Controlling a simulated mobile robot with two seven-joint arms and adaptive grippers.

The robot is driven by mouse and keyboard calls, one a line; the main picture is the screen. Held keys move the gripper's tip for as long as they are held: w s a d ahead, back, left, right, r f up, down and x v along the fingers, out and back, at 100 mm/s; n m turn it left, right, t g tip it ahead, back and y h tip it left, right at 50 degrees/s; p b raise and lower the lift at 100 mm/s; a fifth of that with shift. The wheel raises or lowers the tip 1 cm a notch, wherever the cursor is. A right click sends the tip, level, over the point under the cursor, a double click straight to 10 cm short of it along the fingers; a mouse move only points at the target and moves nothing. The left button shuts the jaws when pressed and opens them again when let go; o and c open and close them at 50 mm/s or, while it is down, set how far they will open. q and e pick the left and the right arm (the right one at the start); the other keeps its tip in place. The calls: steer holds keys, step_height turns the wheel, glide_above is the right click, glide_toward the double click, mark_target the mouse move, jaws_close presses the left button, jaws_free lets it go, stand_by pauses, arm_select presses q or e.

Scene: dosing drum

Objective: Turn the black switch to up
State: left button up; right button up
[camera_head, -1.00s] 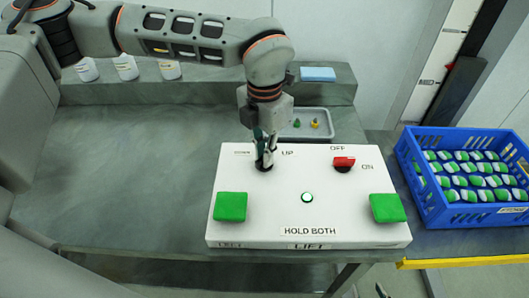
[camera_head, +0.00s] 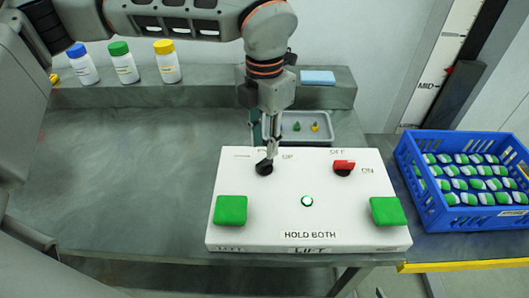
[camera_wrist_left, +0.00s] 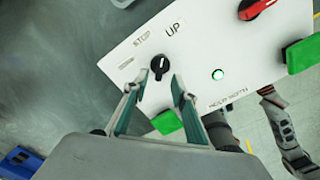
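The black switch (camera_head: 264,167) is a round knob at the upper left of the white panel (camera_head: 345,215). In the left wrist view the knob (camera_wrist_left: 160,66) shows a short white mark, near the printed words STOP and UP. The mark points roughly toward the labels; I cannot tell exactly which word. My left gripper (camera_head: 269,146) is just above and behind the knob in the head view. In the left wrist view its fingers (camera_wrist_left: 154,88) are apart, with nothing between them, and the knob is just beyond the tips. Only unclear parts of my right arm show.
The panel also has a red switch (camera_head: 343,168), two green pads (camera_head: 230,210) (camera_head: 387,211) and a lit green button (camera_head: 307,201). A blue crate (camera_head: 440,212) stands right. A grey tray (camera_head: 325,137) lies behind. Three bottles (camera_head: 122,62) stand on the back ledge. The left table is clear.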

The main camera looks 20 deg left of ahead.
mark_target(265, 160)
arm_select(q)
step_height(265, 160, up, 7)
steer(key=shift+f, duration=0.15)
stand_by(0.5)
